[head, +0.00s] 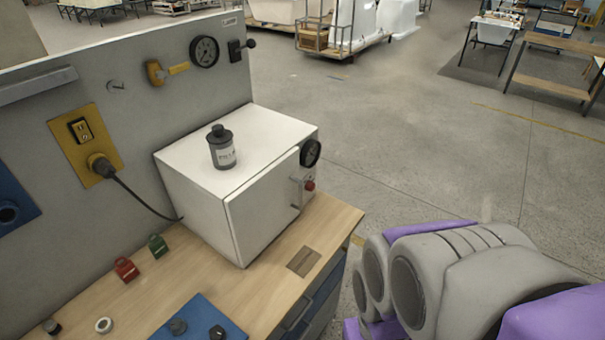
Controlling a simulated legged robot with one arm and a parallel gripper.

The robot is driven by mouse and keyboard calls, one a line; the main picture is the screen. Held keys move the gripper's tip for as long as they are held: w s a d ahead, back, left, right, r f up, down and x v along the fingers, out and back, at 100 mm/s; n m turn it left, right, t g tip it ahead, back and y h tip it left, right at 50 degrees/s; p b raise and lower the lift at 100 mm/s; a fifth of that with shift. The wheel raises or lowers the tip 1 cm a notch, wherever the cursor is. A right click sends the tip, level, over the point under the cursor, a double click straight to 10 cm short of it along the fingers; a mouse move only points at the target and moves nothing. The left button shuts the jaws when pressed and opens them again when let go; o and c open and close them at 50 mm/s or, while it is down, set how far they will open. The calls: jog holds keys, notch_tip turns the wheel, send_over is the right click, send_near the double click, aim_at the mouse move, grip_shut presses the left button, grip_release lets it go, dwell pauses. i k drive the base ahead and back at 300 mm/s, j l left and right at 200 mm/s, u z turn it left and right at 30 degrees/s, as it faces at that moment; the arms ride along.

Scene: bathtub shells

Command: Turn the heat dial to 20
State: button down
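A white box-shaped oven (262,205) stands on the wooden worktop, its front door shut. A round black dial (311,152) sits on the oven's front at the upper right, seen at a steep angle. Its marks and setting are too small to read. A red knob (310,185) and a handle (295,192) are below it. Parts of my arm, grey and purple, fill the lower right, apart from the oven. My gripper's fingers are not in view.
A dark canister (222,148) stands on the oven. A cord runs from a yellow wall socket (87,145) towards the oven. A round gauge (204,52) is on the panel. Red (126,269) and green (157,246) padlock-like items lie on the worktop. Floor to the right is open.

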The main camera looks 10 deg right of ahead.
aim_at(310, 187)
jog(key=k+l+u, duration=0.1)
jog(key=l+u, duration=0.3)
jog(key=k+l+u, duration=0.15)
jog(key=l+u, duration=0.3)
jog(key=j, duration=0.1)
